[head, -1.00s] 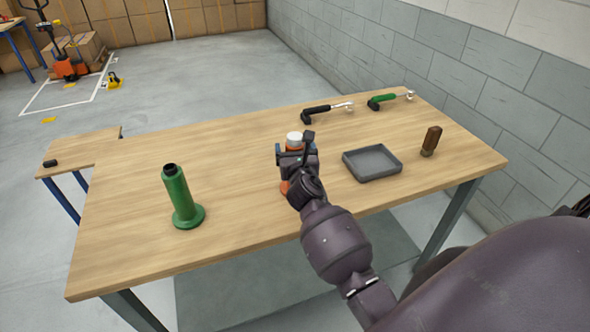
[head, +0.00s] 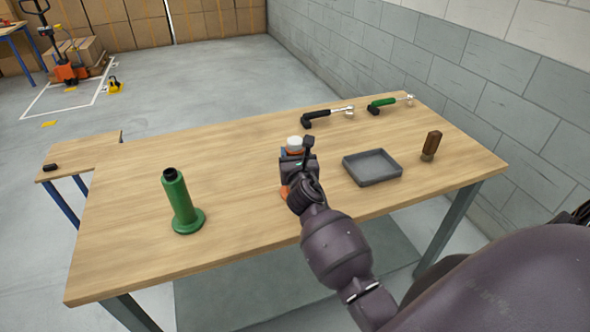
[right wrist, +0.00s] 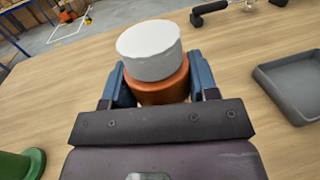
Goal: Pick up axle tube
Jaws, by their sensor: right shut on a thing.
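An orange cylinder with a white top (head: 294,141) stands upright near the middle of the wooden table. My right gripper (head: 296,157) is shut on it, and the gripper body hides part of its side. In the right wrist view its white top (right wrist: 150,50) and orange body (right wrist: 163,90) sit between the two blue fingers, which touch it on both sides. A green flanged tube (head: 179,200) with a dark top end stands upright at the left of the table, apart from my gripper. My left gripper is not in view.
A grey tray (head: 372,178) lies right of my right gripper. A brown block-like object (head: 431,146) stands beyond it. Black-handled (head: 327,115) and green-handled (head: 389,103) tools lie at the back edge. The wooden table (head: 240,180) is clear between the green tube and the gripper.

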